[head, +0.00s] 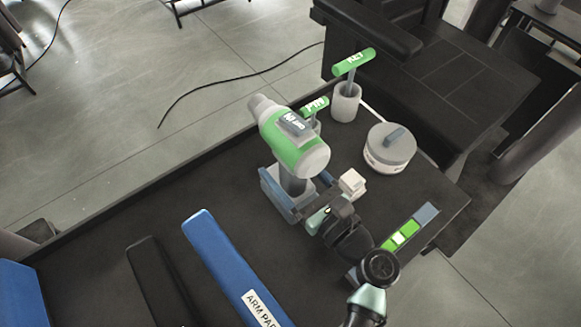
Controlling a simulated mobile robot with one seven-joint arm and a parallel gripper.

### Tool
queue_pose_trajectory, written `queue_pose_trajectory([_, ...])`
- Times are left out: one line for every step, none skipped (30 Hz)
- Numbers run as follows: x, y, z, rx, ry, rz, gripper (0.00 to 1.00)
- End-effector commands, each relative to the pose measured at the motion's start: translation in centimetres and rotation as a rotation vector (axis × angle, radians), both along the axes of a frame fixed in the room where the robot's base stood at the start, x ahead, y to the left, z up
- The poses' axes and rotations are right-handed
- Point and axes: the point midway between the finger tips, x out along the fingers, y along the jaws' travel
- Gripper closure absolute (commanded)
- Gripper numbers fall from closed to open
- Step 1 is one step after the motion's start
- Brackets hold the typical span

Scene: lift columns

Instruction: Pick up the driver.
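The driver (289,139) is a green and light-grey power tool with a dark handle (293,184). It is upright and slightly tilted in the head view, near the middle of the dark tabletop. My gripper (290,195) is low at the driver's handle, reaching in from the lower right. The other finger is mostly hidden by the driver and the wrist. Whether the fingers press on the handle cannot be seen. The driver's foot is hidden too.
Behind the driver are green-handled tools (353,62) in grey cups (345,102). A round grey-white container (389,150) stands to the right, near a small white block (352,183).

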Motion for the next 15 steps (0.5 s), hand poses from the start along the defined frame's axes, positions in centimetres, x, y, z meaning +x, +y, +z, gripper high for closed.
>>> queue_pose_trajectory([0.7,0.6,0.2,-0.001,-0.001,0.004,0.15])
queue_pose_trajectory([1.1,0.8,0.1,-0.001,-0.001,0.003,0.15])
queue_pose_trajectory([1.4,1.0,0.1,-0.001,0.001,0.003,0.15])
queue_pose_trajectory([1.6,1.2,0.0,-0.001,0.001,0.002,0.15])
queue_pose_trajectory([1.8,1.3,0.0,-0.001,0.0,0.001,0.15])
queue_pose_trajectory([2.0,1.4,0.1,-0.001,0.0,0.001,0.15])
queue_pose_trajectory([2.1,1.5,0.1,-0.001,0.0,0.001,0.15])
queue_pose_trajectory([2.1,1.5,0.1,-0.001,0.0,0.001,0.15])
queue_pose_trajectory([2.1,1.5,0.0,-0.001,0.0,0.001,0.15])
queue_pose_trajectory([2.1,1.5,0.0,-0.001,0.0,0.001,0.15])
queue_pose_trajectory([2.1,1.5,0.0,-0.001,0.0,0.001,0.15])
queue_pose_trajectory([2.1,1.5,0.0,-0.001,0.0,0.0,0.15])
queue_pose_trajectory([2.1,1.5,0.0,-0.001,0.0,0.001,0.15])
queue_pose_trajectory([2.1,1.5,0.0,-0.001,0.0,0.0,0.19])
queue_pose_trajectory([2.1,1.5,0.0,-0.001,0.0,0.0,0.26])
